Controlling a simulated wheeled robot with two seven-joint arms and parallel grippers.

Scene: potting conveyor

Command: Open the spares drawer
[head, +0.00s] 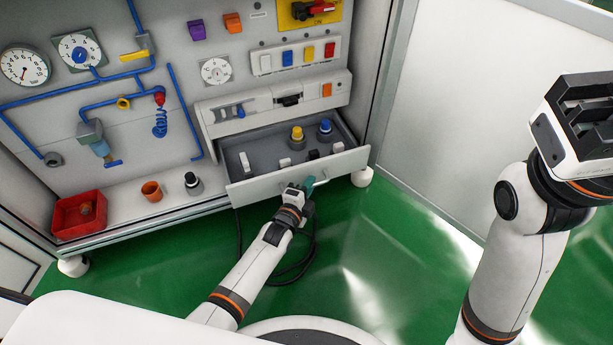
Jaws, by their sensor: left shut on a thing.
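The spares drawer (300,176) is slid out from the lower right of the panel, and its inside shows. Inside it stand a yellow-topped part (297,138), a blue-topped part (325,131) and several small white and black pieces. My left gripper (304,187) is at the drawer's front, shut on the drawer handle (320,182); its fingers hide part of the handle. My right gripper (582,112) is raised at the right, far from the drawer, with nothing seen in it; its finger gap is unclear.
A red bin (80,225), an orange cup (152,191) and a dark, white-banded part (193,184) stand on the ledge left of the drawer. A dark cable (300,262) lies on the green floor (400,250), mostly clear at right. A white wall panel (460,120) stands right.

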